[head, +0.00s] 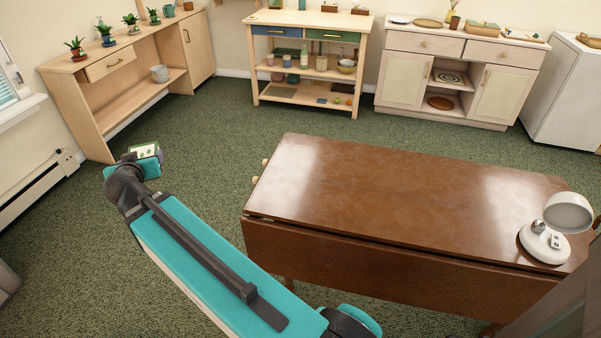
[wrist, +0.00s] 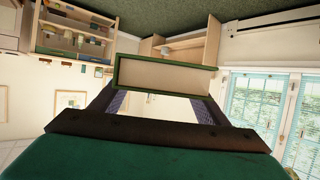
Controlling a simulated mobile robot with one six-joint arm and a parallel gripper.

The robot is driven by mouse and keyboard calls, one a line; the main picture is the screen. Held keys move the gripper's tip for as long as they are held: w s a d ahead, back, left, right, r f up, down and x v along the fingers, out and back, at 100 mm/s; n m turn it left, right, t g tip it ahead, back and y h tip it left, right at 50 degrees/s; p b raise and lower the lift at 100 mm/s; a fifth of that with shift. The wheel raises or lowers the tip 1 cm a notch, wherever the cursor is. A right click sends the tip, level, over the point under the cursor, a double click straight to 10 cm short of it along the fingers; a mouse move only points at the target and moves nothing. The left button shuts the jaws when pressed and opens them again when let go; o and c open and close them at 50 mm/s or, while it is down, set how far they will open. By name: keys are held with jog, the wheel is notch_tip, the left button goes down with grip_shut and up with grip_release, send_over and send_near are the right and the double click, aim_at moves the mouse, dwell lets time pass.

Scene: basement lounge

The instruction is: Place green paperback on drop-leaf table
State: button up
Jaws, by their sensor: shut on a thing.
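The green paperback (wrist: 166,75) is held in my gripper (wrist: 160,97), between its two fingers, in the wrist view. Its green cover edges and pale page block face the camera. In the head view a small part of the book (head: 147,151) shows past the end of my arm, and the fingers are mostly hidden there. The drop-leaf table (head: 400,190) is glossy brown wood, with its near leaf hanging down. My gripper is left of the table, over the green carpet, apart from the tabletop.
A white lamp (head: 545,240) stands at the table's right end; the rest of the top is bare. A wooden shelf unit (head: 130,75) with plants stands at the left wall. A workbench (head: 306,58) and a cream cabinet (head: 455,75) stand behind. Open carpet lies between.

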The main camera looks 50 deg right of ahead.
jog(key=s+d+f+m+g+h+p, duration=0.1)
jog(key=s+d+f+m+g+h, duration=0.2)
jog(key=s+d+m+g, duration=0.85)
jog(key=s+d+f+m+g+h+p, duration=0.1)
jog(key=s+d+f+m+g+h, duration=0.25)
jog(key=s+d, duration=1.55)
jog(key=m+g+y+p, duration=0.2)
jog(key=m+g+y, duration=0.5)
jog(key=m+g, duration=0.25)
send_over(427, 226)
jog(key=shift+m+t, duration=0.25)
jog(key=f, duration=0.4)
jog(key=shift+a+f, duration=0.2)
jog(key=shift+f, duration=0.05)
jog(key=shift+d, duration=0.1)
